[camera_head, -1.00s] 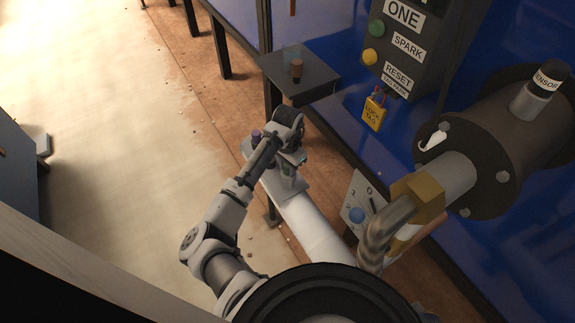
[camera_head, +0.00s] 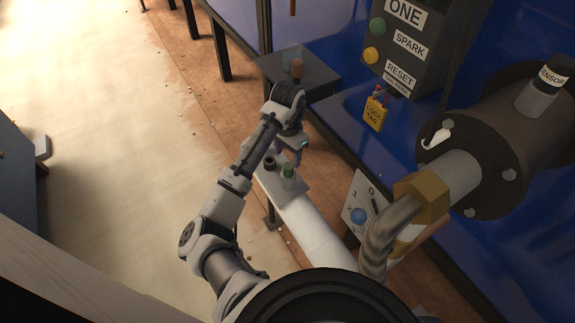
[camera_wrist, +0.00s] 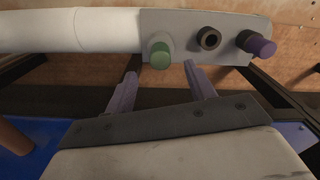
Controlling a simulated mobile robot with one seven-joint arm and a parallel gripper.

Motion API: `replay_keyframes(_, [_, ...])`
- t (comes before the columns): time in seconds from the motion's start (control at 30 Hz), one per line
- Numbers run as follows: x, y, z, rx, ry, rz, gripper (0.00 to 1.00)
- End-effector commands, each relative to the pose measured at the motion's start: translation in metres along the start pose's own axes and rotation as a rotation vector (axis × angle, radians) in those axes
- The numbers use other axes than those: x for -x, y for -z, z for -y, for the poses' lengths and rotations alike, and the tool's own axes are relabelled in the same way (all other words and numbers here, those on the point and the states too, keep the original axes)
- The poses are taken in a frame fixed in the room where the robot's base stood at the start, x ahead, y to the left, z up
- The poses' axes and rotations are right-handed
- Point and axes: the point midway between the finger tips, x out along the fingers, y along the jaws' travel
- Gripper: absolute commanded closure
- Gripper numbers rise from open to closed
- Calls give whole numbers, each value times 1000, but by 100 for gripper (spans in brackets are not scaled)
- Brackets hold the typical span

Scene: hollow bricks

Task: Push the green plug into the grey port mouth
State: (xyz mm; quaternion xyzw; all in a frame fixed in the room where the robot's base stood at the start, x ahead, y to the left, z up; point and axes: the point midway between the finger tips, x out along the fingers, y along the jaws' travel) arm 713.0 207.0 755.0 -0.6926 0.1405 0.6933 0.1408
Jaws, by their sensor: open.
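The green plug (camera_head: 288,170) stands upright in a light grey port mouth (camera_head: 288,183) on a pale plate (camera_head: 297,191). How deep it sits I cannot tell. In the wrist view the green plug (camera_wrist: 160,52) appears beyond my fingertips, in line with the gap between them. My gripper (camera_wrist: 162,68) is open, with one finger to each side of that line and nothing between them. In the head view my gripper (camera_head: 297,153) is just beyond the plug, up and to the right, apparently apart from it.
A dark empty-looking ring (camera_wrist: 209,38) and a purple plug in a dark collar (camera_wrist: 262,47) share the plate. A white pipe (camera_head: 317,232) runs from the plate. A dark side table (camera_head: 318,75) and the blue panel (camera_head: 338,118) stand close behind my gripper.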

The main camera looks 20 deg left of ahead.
Motion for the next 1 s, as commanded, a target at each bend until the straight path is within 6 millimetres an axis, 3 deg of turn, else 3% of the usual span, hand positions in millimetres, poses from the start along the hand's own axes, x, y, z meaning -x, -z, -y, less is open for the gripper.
replay_keyframes(0.2, [46,0,1,-1,4,0,45])
replay_keyframes(0.3, [57,0,1,-1,3,0,45])
replay_keyframes(1.0, [64,0,0,-1,-1,0,45])
